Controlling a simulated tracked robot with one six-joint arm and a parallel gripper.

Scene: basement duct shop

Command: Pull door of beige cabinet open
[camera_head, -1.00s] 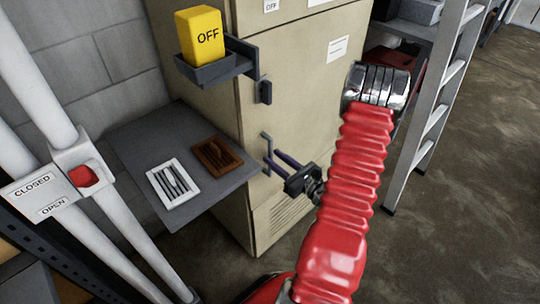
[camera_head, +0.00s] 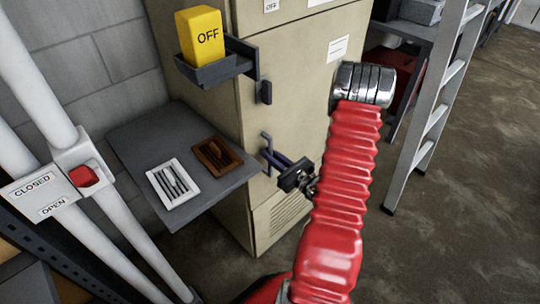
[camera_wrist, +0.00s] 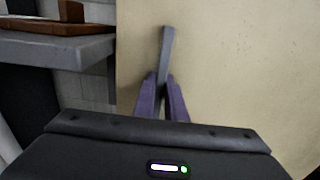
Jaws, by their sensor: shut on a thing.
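The beige cabinet (camera_head: 290,90) stands in the middle of the head view, its door facing me and to all appearance closed. A grey bar handle (camera_head: 266,146) sits low on the door's left side. My gripper (camera_head: 270,158) reaches it from the right, with dark purple fingers. In the wrist view the two fingers (camera_wrist: 162,98) are shut on the handle (camera_wrist: 167,52), one on each side of it. The handle's upper part sticks out above the fingers. Its lower end is hidden behind them.
A grey shelf (camera_head: 135,143) with a white vent (camera_head: 172,184) and a brown vent (camera_head: 217,156) juts out left of the handle. A yellow OFF block (camera_head: 200,40) sits in a bracket above. A ladder (camera_head: 435,110) stands right. Open floor (camera_head: 470,220) lies at the right.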

